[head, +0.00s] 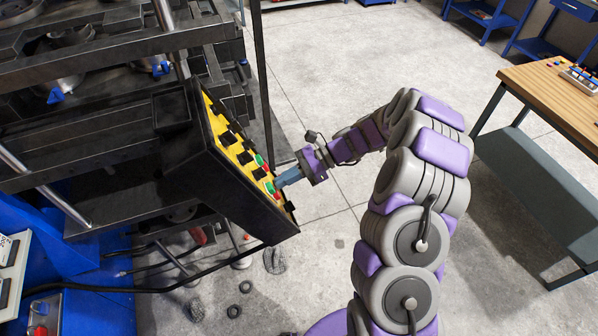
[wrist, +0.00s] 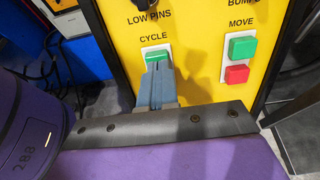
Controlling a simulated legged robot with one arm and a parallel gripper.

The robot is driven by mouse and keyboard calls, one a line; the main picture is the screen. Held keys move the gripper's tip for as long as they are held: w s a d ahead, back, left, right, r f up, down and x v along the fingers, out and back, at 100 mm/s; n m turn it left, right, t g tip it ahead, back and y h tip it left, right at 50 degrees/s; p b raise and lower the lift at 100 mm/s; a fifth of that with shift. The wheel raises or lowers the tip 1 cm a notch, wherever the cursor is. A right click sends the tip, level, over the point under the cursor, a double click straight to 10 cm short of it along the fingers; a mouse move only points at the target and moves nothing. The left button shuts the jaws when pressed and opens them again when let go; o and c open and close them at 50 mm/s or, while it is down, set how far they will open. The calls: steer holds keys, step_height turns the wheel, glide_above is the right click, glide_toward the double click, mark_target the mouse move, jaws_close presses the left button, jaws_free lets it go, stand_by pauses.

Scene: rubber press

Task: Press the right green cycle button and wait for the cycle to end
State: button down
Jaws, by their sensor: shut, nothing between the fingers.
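The green cycle button (wrist: 155,54) sits under the word CYCLE on the yellow control panel (wrist: 195,60) in the wrist view. My gripper (wrist: 159,68) is shut and empty, with its blue fingers together. Its fingertips are at the lower part of the cycle button and cover some of it. I cannot tell whether they press it or are just in front of it. In the head view my gripper (head: 280,181) reaches the panel face (head: 224,135) from the right. What lies directly below the cycle button is hidden by the fingers.
A green button (wrist: 243,47) and a red button (wrist: 236,74) under MOVE are to the right. A black knob (wrist: 143,4) is above. The black press (head: 100,120) stands behind the panel.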

steer(key=shift+s+a+f, duration=0.1)
steer(key=shift+a+f, duration=0.05)
steer(key=shift+a, duration=0.1)
